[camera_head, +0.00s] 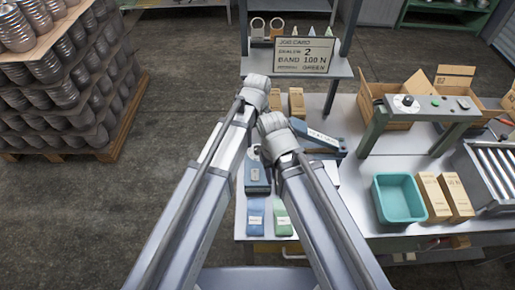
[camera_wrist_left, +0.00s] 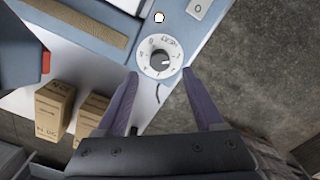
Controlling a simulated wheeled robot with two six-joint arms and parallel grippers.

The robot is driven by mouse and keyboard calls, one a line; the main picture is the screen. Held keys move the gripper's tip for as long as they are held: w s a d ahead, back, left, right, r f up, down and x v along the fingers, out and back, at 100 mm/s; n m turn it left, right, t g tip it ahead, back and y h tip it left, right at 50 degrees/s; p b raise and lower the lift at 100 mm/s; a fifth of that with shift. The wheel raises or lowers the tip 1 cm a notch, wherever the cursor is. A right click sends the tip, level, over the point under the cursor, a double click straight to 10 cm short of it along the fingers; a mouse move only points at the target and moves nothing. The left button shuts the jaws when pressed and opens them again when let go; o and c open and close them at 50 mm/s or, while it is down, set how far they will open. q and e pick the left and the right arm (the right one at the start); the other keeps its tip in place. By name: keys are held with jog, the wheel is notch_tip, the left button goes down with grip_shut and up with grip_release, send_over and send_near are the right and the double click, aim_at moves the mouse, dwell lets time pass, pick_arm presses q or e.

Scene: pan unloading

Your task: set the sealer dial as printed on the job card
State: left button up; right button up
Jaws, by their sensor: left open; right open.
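The job card (camera_head: 303,55) stands on the rear shelf and reads "SEALER 2", "BAND 100 N" and a last line ending in "GREEN". The blue sealer (camera_head: 325,140) is partly hidden by my right arm in the head view. In the left wrist view, the dial (camera_wrist_left: 160,58) is a black knob on a round white scale, on a blue panel.
A teal bin (camera_head: 398,198) and cartons (camera_head: 446,197) stand on the table's right. A green stand (camera_head: 420,108) carries another knob. Blue and green packs (camera_head: 256,218) lie at the table's near left. A pallet of cans (camera_head: 60,85) stands on the floor at left.

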aim_at(258, 148)
pick_arm(q)
notch_tip(258, 148, down, 5)
jog(key=b, duration=0.3)
jog(key=shift+r+b, duration=0.15)
jog(key=shift+b, duration=0.2)
pick_arm(e)
notch_tip(258, 148, down, 5)
jog(key=shift+r, duration=0.15)
pick_arm(q)
grip_shut()
